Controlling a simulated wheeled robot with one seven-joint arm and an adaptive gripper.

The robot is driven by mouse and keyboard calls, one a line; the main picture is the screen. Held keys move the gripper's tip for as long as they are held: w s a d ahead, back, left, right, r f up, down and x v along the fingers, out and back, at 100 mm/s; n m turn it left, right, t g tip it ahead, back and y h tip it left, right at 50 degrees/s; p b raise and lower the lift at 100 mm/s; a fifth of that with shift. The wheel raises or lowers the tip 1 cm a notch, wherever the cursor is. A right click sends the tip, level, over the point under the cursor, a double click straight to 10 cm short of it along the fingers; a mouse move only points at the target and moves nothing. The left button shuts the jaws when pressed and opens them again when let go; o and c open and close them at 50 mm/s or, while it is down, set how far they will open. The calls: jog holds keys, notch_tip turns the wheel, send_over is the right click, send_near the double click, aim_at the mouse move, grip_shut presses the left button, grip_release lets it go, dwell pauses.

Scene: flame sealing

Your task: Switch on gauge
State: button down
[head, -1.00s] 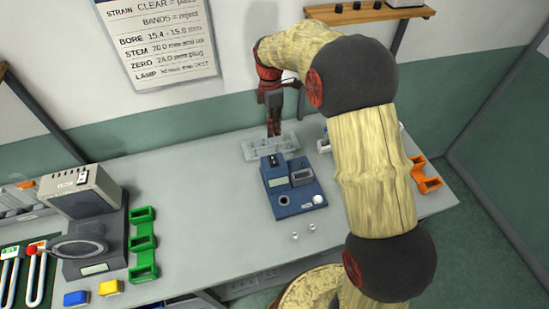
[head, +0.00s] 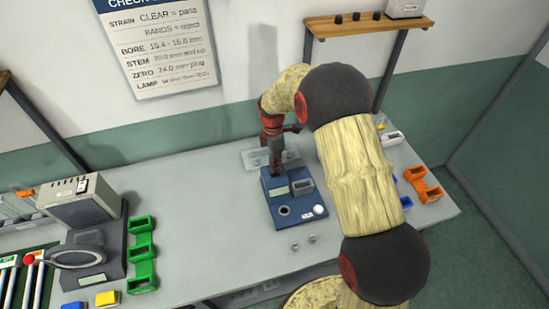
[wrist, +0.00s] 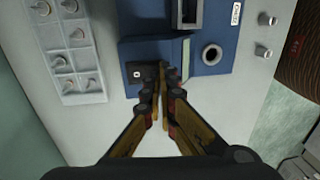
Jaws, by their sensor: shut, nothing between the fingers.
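The blue gauge (head: 283,222) lies on the grey bench below and in front of my arm. In the wrist view the gauge (wrist: 225,66) fills the upper middle. Its black rocker switch (wrist: 138,74), marked with a small white sign, sits at the left end of the gauge. My gripper (wrist: 160,70) is shut and empty, its fingertips just right of the switch; I cannot tell whether they touch it. In the head view my gripper (head: 275,172) is over the rear left of the gauge and hides the switch. A pale display strip (wrist: 186,50) shows beside the fingertips.
A light tray with several small round pieces (wrist: 70,50) stands behind the gauge. Two small metal pieces (wrist: 264,34) lie in front of it. Green holders (head: 142,255) and a grey instrument (head: 85,200) stand left, orange holders (head: 425,188) right.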

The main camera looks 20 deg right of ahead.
aim_at(276, 175)
jog(key=shift+f, duration=0.45)
jog(key=shift+s, duration=0.1)
jog(key=shift+s+f, duration=0.15)
jog(key=shift+f, duration=0.3)
jog(key=shift+w+r, duration=0.35)
jog(key=shift+w, duration=0.4)
jog(key=shift+a+r, duration=0.1)
jog(key=shift+r, duration=0.25)
notch_tip(276, 175, up, 13)
jog(key=s+p, duration=0.1)
jog(key=p, duration=0.1)
jog(key=shift+s, duration=0.35)
